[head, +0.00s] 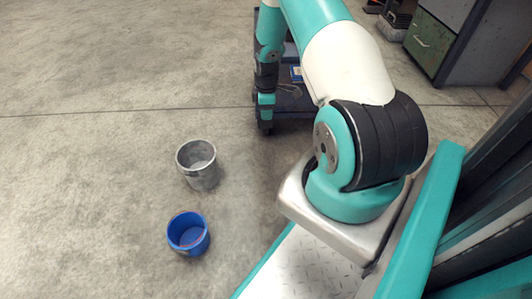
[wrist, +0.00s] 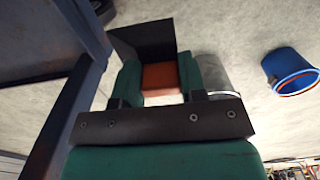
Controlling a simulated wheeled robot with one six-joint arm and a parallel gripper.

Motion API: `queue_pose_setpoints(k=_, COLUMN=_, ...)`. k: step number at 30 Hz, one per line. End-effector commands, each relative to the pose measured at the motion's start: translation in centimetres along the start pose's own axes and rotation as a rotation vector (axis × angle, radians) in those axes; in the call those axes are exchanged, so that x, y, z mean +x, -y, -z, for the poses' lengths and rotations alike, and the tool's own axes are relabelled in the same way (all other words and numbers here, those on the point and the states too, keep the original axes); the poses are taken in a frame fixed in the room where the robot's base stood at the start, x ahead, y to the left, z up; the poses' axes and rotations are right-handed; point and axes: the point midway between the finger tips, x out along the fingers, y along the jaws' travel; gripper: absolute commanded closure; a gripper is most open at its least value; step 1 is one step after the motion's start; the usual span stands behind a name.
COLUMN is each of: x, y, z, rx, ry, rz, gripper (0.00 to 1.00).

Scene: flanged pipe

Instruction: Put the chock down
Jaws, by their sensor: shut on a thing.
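The chock shows in the wrist view as an orange-brown block (wrist: 160,79) between the two green fingers. A dark, flat, angled piece (wrist: 145,40) sits just beyond it; I cannot tell whether it is part of the chock. My gripper (wrist: 160,82) is shut on the chock, with a finger against each side. In the head view my gripper (head: 264,118) hangs down beside a dark low cart, small and partly dark. The chock cannot be made out there.
The dark cart (head: 289,104) stands close to my gripper; its blue-grey frame (wrist: 75,105) fills the wrist view's left side. A grey bucket (head: 203,178) and a blue bucket (head: 189,241) stand on the concrete floor. Floor to the left is clear. A green-fronted cabinet (head: 430,43) stands back right.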

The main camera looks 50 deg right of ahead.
Motion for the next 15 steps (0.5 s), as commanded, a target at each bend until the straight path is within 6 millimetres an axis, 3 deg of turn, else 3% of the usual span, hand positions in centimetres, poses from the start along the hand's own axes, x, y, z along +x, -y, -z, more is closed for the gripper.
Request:
queue_pose_setpoints(k=1, x=2.2, y=0.1, z=0.0, rx=0.0, ry=0.0, rz=0.002, gripper=0.91)
queue_pose_setpoints(k=9, x=9.9, y=0.1, z=0.1, rx=0.001, ry=0.0, rz=0.001, gripper=0.91)
queue_pose_setpoints(k=15, x=13.0, y=0.0, z=0.1, rx=0.001, ry=0.0, rz=-0.001, gripper=0.91)
